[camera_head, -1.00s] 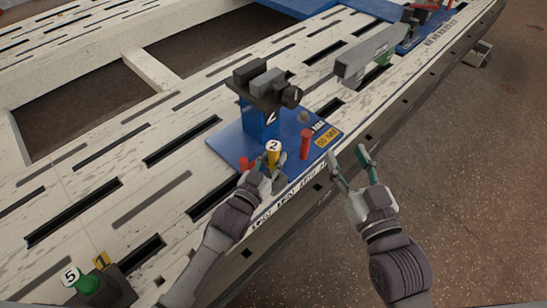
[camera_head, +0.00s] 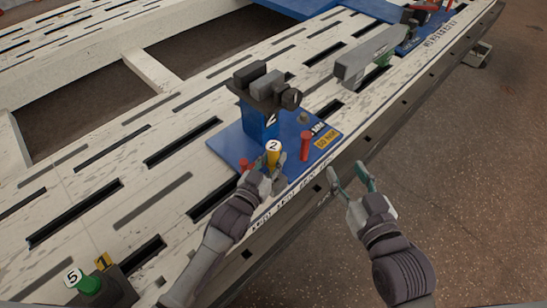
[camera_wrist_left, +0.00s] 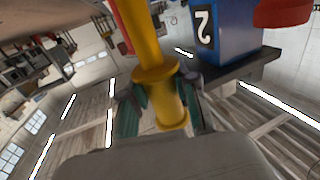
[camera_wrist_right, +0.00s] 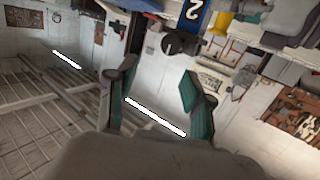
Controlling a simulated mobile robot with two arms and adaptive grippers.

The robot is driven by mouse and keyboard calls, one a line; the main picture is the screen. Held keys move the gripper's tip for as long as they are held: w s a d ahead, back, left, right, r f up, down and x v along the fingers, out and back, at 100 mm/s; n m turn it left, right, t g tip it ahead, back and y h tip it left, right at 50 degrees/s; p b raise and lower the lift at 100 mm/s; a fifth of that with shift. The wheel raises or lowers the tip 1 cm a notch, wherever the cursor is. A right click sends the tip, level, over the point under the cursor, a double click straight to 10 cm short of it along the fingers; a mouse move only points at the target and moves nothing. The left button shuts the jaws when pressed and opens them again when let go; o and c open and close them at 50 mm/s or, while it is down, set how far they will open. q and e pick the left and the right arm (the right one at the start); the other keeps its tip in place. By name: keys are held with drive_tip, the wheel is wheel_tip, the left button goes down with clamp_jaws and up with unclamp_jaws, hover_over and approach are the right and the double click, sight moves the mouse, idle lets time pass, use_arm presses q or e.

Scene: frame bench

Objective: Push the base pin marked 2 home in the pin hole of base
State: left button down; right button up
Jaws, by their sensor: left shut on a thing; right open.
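The yellow base pin marked 2 (camera_head: 273,156) stands about upright at the front of the blue base (camera_head: 228,146), with a white top reading 2. My left gripper (camera_head: 268,172) is shut on the pin; the left wrist view shows the green-padded fingers (camera_wrist_left: 160,112) on either side of the yellow shaft and its collar (camera_wrist_left: 155,74). The pin hole is hidden, so I cannot tell how deep the pin sits. My right gripper (camera_head: 350,180) is open and empty, off the bench's front edge to the right of the base; it also shows open in the right wrist view (camera_wrist_right: 157,100).
A red pin (camera_head: 306,146) stands right of the yellow pin, and another red part (camera_head: 244,164) sits to its left. The blue post marked 2 with a dark clamp (camera_head: 262,88) rises behind. A green pin marked 5 (camera_head: 84,281) is at the lower left.

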use_arm(q)
drive_tip(key=shift+r, duration=0.1)
use_arm(e)
drive_tip(key=shift+r, duration=0.15)
drive_tip(key=shift+s+d+f+g, duration=0.15)
drive_tip(key=shift+f+g, duration=0.15)
drive_tip(key=shift+f, duration=0.2)
drive_tip(key=shift+s+d+f+g, duration=0.1)
drive_tip(key=shift+f+g, duration=0.2)
drive_tip(key=shift+f, duration=0.15)
use_arm(q)
drive_tip(key=shift+p, duration=0.3)
use_arm(e)
drive_tip(key=shift+s+d+f+g+h, duration=0.15)
drive_tip(key=shift+s+f+g+h, duration=0.2)
drive_tip(key=shift+f+g, duration=0.35)
drive_tip(key=shift+s+f, duration=0.15)
drive_tip(key=shift+f, duration=0.15)
idle(0.7)
use_arm(q)
drive_tip(key=shift+p, duration=0.35)
use_arm(e)
drive_tip(key=shift+s+d+f+g, duration=0.3)
drive_tip(key=shift+s+f+g, duration=0.2)
drive_tip(key=shift+f, duration=0.25)
